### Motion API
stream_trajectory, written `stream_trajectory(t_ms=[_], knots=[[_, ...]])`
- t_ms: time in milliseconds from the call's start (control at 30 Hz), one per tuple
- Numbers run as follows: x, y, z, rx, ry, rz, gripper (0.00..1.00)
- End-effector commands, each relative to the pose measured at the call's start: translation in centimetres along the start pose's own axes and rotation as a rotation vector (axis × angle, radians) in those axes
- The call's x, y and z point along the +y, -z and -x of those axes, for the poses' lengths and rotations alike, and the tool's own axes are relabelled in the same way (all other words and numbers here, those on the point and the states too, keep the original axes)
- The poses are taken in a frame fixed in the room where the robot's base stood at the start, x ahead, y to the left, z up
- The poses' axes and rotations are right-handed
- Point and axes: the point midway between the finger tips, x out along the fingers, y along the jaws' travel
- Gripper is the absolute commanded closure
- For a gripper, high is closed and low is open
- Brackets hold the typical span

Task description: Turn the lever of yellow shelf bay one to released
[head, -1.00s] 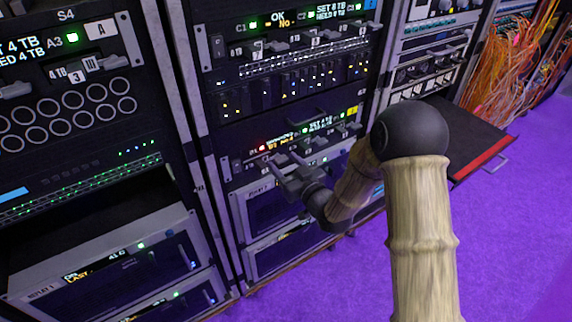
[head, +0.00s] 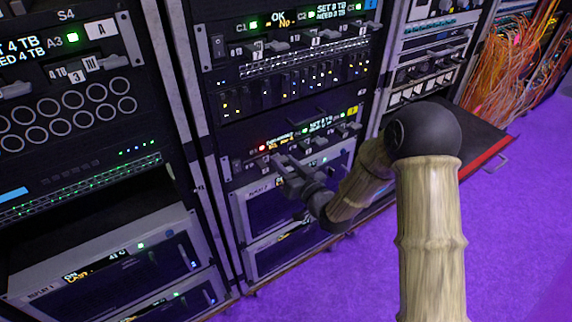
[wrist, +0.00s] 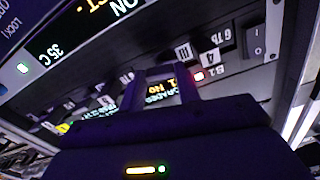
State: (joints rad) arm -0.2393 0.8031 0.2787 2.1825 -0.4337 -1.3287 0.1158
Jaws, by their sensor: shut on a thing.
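The yellow shelf (head: 300,141) is a dark rack unit with a yellow tag at its right end, several levers along its front and a small display. It also shows in the wrist view (wrist: 232,76), upside down. At its bay one, marked B1, a red light (wrist: 198,76) is lit. My gripper (head: 278,164) is at the lower left front of this shelf. In the wrist view my gripper (wrist: 165,75) has its fingers against the front near the B1 label, shut on the bay-one lever. The lever is mostly hidden by the fingers, so its angle cannot be told.
Above is a similar shelf with a blue tag (head: 371,4) and its own levers. Below is a replay unit (head: 268,205). Another rack (head: 75,120) stands left. A black drawer (head: 470,140) sticks out at the right, with orange cables (head: 510,75) behind it. Purple floor is clear in front.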

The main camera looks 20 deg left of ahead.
Motion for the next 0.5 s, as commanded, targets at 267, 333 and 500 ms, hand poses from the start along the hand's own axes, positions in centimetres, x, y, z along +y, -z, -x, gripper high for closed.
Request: stream_trajectory(t_ms=[267, 333, 500], knots=[[0.12, 0.04, 0.05, 0.0, -0.003, -0.248, 0.9], [0.11, 0.06, 0.05, 0.001, -0.002, -0.316, 0.9], [0.16, 0.08, 0.06, 0.0, -0.004, -0.477, 0.9]])
